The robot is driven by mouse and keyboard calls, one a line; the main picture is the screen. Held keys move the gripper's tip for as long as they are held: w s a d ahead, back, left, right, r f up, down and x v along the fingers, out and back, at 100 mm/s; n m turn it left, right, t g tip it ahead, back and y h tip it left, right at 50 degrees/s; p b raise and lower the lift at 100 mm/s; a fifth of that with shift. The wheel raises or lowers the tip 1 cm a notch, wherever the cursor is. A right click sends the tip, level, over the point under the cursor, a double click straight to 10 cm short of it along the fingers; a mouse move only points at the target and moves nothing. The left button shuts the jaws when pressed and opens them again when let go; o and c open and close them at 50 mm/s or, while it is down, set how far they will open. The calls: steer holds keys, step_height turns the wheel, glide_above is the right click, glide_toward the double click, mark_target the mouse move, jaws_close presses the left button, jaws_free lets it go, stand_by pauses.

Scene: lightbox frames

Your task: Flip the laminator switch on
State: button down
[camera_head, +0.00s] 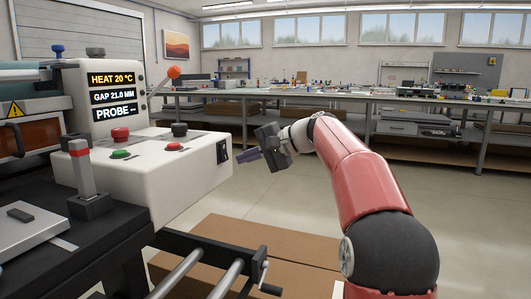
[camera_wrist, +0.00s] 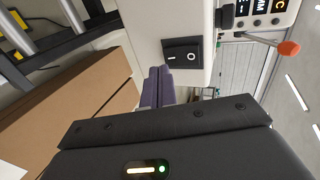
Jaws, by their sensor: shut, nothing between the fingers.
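The laminator (camera_head: 145,165) is a white control housing at left with a display reading HEAT 20 °C, GAP 21.0 MM and PROBE. Its black rocker switch (camera_head: 223,151) is on the right end face of the housing. The switch shows larger in the wrist view (camera_wrist: 182,53), marked I and O. My gripper (camera_head: 264,155) is to the right of the switch in the head view, its fingers pointing left towards the housing. In the wrist view the purple fingers (camera_wrist: 158,82) are together and empty, just below and left of the switch, apart from it as far as I can tell.
An orange-knobbed lever (camera_head: 174,72), a red button (camera_head: 120,134) and a green button (camera_head: 120,154) are on the housing. Metal rollers (camera_head: 205,270) and cardboard boxes (camera_head: 270,240) lie below my gripper. Workbenches (camera_head: 330,95) stand behind, with open floor between.

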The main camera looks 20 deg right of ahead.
mark_target(226, 160)
steer(key=shift+w+a+f, duration=0.1)
steer(key=shift+w+a, duration=0.3)
steer(key=shift+a, duration=0.2)
steer(key=shift+w+a, duration=0.4)
steer(key=shift+a, duration=0.15)
steer(key=shift+w+a+f, duration=0.1)
steer(key=shift+w+a, duration=0.05)
steer(key=shift+a, duration=0.05)
steer(key=shift+p, duration=0.4)
steer(key=shift+r+p, duration=0.65)
steer(key=shift+r, duration=0.25)
